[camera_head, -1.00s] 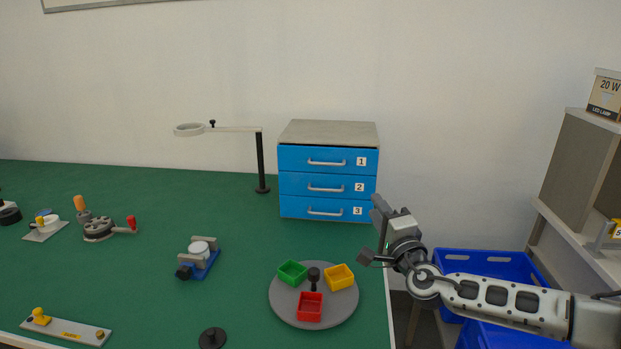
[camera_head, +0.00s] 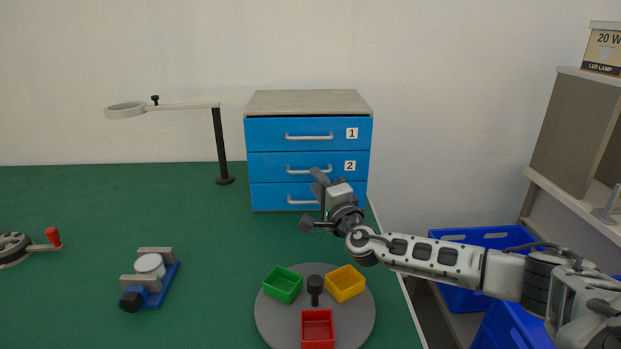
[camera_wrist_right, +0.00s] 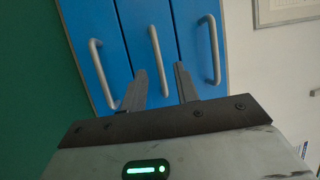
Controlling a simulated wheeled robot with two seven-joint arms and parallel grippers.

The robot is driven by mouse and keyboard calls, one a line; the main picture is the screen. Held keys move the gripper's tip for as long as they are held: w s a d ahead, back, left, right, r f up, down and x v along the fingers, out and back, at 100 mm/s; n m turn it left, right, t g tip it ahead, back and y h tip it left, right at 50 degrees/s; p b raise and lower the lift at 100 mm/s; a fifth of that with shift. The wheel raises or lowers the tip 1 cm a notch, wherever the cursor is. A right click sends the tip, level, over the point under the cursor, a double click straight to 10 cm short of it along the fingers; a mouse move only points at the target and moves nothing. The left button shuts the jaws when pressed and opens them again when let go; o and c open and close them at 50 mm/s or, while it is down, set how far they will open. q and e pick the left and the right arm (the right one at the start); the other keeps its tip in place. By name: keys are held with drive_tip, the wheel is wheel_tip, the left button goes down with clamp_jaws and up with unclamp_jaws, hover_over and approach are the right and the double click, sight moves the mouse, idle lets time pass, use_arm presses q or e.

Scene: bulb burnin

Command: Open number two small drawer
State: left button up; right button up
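The blue three-drawer cabinet stands at the back right of the green table. Its number two drawer (camera_head: 265,167) is the middle one, shut, with a grey bar handle (camera_head: 308,169) and a "2" label. My right gripper (camera_head: 312,199) is in front of the lower right of the cabinet and hides the "3" label and part of the bottom drawer. In the right wrist view the gripper (camera_wrist_right: 160,84) is open and empty; its fingers point at the drawer fronts, either side of the line of the middle handle (camera_wrist_right: 155,60), apparently short of it. My left gripper is out of view.
A round grey tray (camera_head: 270,322) with green, yellow and red bins lies below my right arm. A lamp stand (camera_head: 221,145) is left of the cabinet. Blue crates (camera_head: 455,290) and a shelf (camera_head: 590,215) are at the right. The table before the cabinet's left side is clear.

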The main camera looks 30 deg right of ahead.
sight(308, 152)
drive_tip(key=x, duration=0.3)
drive_tip(key=shift+w, duration=0.3)
clamp_jaws()
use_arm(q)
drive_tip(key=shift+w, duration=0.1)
